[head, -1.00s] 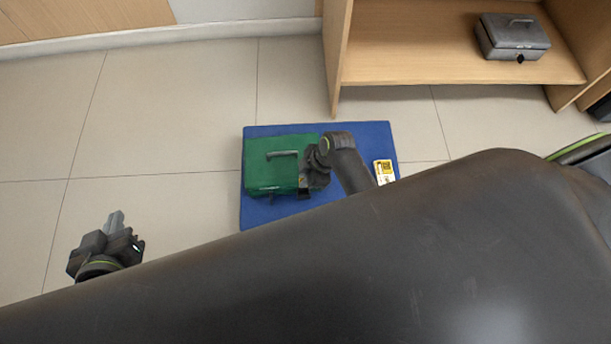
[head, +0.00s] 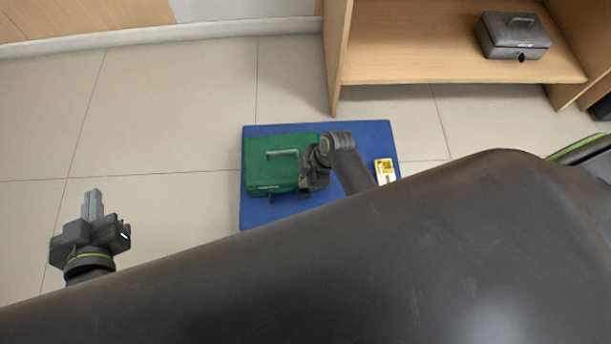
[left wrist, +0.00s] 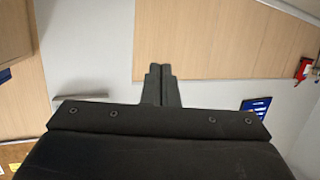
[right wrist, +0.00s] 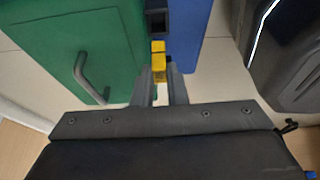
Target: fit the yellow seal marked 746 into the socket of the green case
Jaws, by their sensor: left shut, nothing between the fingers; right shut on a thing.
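The green case (head: 262,176) lies on a blue mat with its grey handle on top; it also shows in the right wrist view (right wrist: 50,50). My right gripper (head: 318,180) is at the case's right front corner. In the right wrist view it is shut on a small yellow seal (right wrist: 158,63). A black socket piece (right wrist: 157,22) at the case's edge is right in line with the seal's end; I cannot tell whether the seal is in it. No number is readable. My left gripper (head: 93,203) is shut and empty, well left of the case; its fingers show in the left wrist view (left wrist: 160,82).
The blue mat (head: 355,135) lies on the tiled floor. A yellow and white item (head: 384,171) lies at the mat's right side. A grey case (head: 513,37) stands on a wooden shelf (head: 440,70) at the back right. My dark arm hides the foreground.

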